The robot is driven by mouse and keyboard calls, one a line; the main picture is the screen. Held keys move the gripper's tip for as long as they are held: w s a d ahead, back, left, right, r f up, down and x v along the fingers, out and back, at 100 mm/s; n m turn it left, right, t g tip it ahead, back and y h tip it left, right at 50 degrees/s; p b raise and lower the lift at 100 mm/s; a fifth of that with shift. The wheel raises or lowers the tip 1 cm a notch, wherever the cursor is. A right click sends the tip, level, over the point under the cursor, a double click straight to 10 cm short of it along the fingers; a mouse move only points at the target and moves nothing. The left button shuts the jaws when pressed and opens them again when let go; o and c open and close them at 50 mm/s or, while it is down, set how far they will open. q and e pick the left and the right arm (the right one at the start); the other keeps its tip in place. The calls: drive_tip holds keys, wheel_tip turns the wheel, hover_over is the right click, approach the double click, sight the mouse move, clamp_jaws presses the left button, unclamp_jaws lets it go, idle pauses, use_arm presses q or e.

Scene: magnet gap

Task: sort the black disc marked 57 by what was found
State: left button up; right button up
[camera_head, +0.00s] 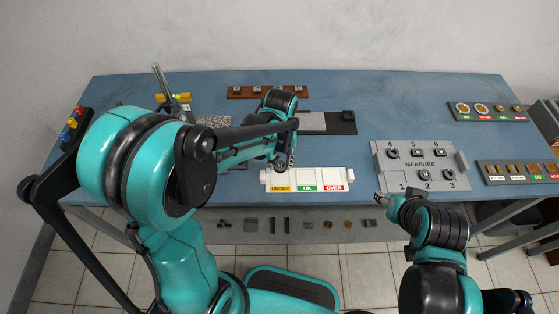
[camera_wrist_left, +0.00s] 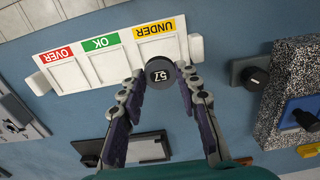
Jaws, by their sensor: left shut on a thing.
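The black disc marked 57 (camera_wrist_left: 159,73) is between the fingertips of my left gripper (camera_wrist_left: 158,84), which is shut on it. In the left wrist view the disc overlaps the edge of the white sorting tray (camera_wrist_left: 195,47) beside the UNDER bay (camera_wrist_left: 160,50); its height above the tray is unclear. The OK bay (camera_wrist_left: 107,66) and the OVER bay (camera_wrist_left: 65,77) look empty. In the head view my left gripper (camera_head: 283,164) is at the back of the tray (camera_head: 349,174), and the disc is not discernible. My right gripper (camera_head: 383,198) is right of the tray; its fingers are too small to read.
A grey MEASURE panel (camera_head: 420,164) with numbered positions stands right of the tray. A dark plate with a grey pad (camera_head: 312,122) lies behind it. A wooden rack (camera_head: 267,92) is at the back. Racks of brass parts (camera_head: 489,112) stand at far right. A speckled block (camera_wrist_left: 290,85) stands left.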

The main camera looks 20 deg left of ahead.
sight(280, 177)
use_arm(q)
drive_tip(key=shift+f, duration=0.1)
drive_tip(key=shift+f+b, duration=2.35)
drive_tip(key=shift+f, duration=0.4)
drive_tip(key=shift+f, duration=0.15)
drive_tip(key=o, duration=1.3)
drive_tip(key=shift+c, duration=0.2)
drive_tip(key=shift+c, duration=0.5)
drive_tip(key=c, duration=0.4)
drive_tip(key=shift+c, duration=0.2)
